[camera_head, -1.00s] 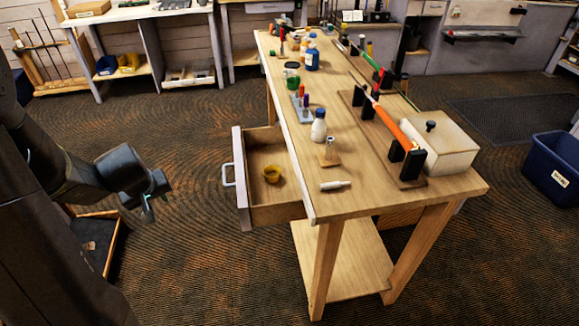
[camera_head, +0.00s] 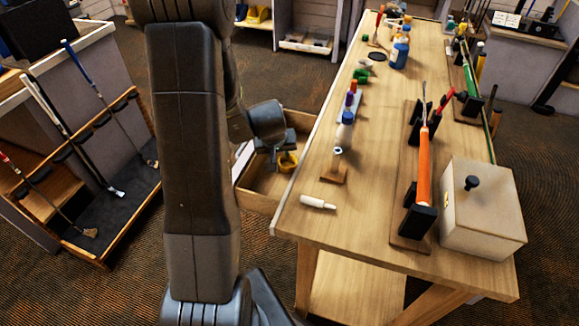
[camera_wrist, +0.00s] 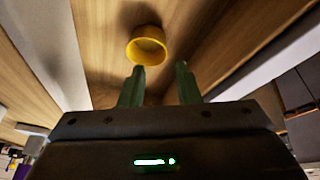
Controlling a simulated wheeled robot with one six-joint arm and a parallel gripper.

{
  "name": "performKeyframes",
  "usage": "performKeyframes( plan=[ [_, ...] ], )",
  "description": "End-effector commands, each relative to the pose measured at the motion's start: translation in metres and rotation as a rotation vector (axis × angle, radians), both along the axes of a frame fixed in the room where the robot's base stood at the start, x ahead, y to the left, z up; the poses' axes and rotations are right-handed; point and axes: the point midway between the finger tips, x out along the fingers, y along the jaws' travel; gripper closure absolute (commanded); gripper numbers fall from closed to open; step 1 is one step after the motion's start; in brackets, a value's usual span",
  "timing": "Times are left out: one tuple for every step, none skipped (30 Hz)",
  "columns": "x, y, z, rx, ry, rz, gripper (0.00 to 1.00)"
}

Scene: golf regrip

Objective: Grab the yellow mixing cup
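The yellow mixing cup (camera_head: 288,162) sits in the open wooden drawer (camera_head: 256,196) on the left side of the workbench. In the wrist view the cup (camera_wrist: 147,46) stands just beyond my fingertips, with its opening partly visible. My gripper (camera_wrist: 160,72) is open, its two greenish fingers apart with nothing between them. The cup lies ahead of the fingers and slightly left of their middle. In the head view my gripper (camera_head: 277,158) is over the drawer, close to the cup, and my arm hides part of the drawer.
A cream box (camera_head: 482,210) and an orange-gripped club (camera_head: 424,165) in a stand are farther right. The drawer walls surround the cup.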

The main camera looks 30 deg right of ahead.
Motion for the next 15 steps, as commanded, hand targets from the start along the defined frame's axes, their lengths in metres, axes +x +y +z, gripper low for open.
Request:
performKeyframes(
  plan=[
    [0.002,-0.002,-0.01,0.001,0.001,-0.001,0.7],
    [0.003,-0.003,-0.013,0.0,0.001,0.0,0.7],
    [0.004,-0.004,-0.016,0.001,0.001,-0.001,0.7],
    [0.005,-0.005,-0.018,0.001,-0.001,-0.002,0.7],
    [0.006,-0.006,-0.019,0.001,-0.001,-0.002,0.7],
    [0.006,-0.006,-0.02,0.0,-0.001,-0.001,0.7],
    [0.007,-0.006,-0.022,0.0,-0.001,0.0,0.7],
    [0.008,-0.006,-0.023,0.0,-0.001,0.0,0.7],
    [0.009,-0.007,-0.028,0.0,-0.001,0.0,0.7],
    [0.01,-0.007,-0.032,0.0,0.0,-0.001,0.7],
    [0.012,-0.007,-0.036,0.0,0.001,0.001,0.7],
    [0.014,-0.008,-0.043,0.001,0.0,0.0,0.7],
    [0.016,-0.009,-0.048,0.001,0.002,0.001,0.7],
    [0.018,-0.009,-0.053,0.001,0.002,0.0,0.7],
    [0.02,-0.01,-0.058,0.0,0.001,0.0,0.7]
  ],
)
